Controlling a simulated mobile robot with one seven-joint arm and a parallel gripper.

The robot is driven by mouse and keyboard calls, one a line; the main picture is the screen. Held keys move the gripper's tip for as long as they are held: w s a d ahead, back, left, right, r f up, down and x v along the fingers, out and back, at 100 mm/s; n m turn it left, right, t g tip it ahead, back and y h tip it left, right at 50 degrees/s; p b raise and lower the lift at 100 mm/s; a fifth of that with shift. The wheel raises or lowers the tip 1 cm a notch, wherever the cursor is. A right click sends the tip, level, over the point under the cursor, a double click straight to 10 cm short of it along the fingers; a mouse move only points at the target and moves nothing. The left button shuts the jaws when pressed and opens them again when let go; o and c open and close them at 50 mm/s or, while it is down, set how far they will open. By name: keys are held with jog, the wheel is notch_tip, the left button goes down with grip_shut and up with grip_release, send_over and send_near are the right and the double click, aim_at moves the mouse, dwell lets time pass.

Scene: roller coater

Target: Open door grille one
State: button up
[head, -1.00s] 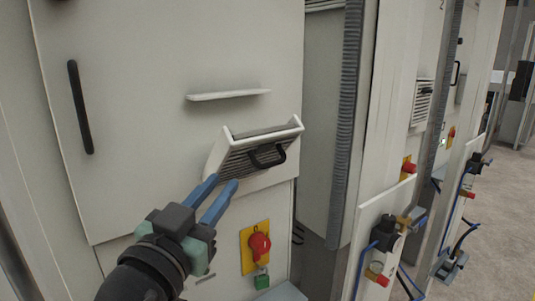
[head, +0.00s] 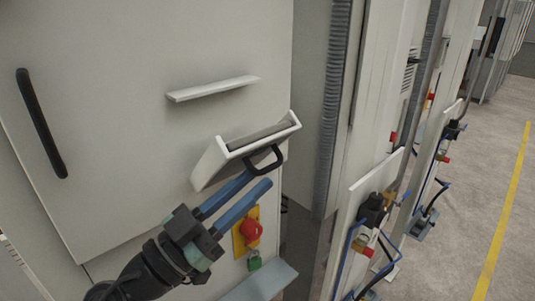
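The door grille (head: 208,166) is a pale, box-shaped unit that juts from the white cabinet door, with its dark top visible. Its black loop handle (head: 264,160) is on the right part of its front. My gripper (head: 261,178) comes from the lower left, its two blue fingers apart. The tip of the upper finger is at the handle's lower edge in the picture; I cannot tell whether it touches. Nothing is seen held between the fingers. The slatted front is mostly hidden by the viewing angle and the fingers.
A thin white ledge (head: 213,88) is above the grille. A long black door handle (head: 41,122) is at left. Open floor (head: 450,220) lies right.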

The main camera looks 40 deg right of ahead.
aim_at(263, 174)
jog(key=shift+p+x, duration=1.05)
jog(key=shift+x, duration=1.05)
grip_shut()
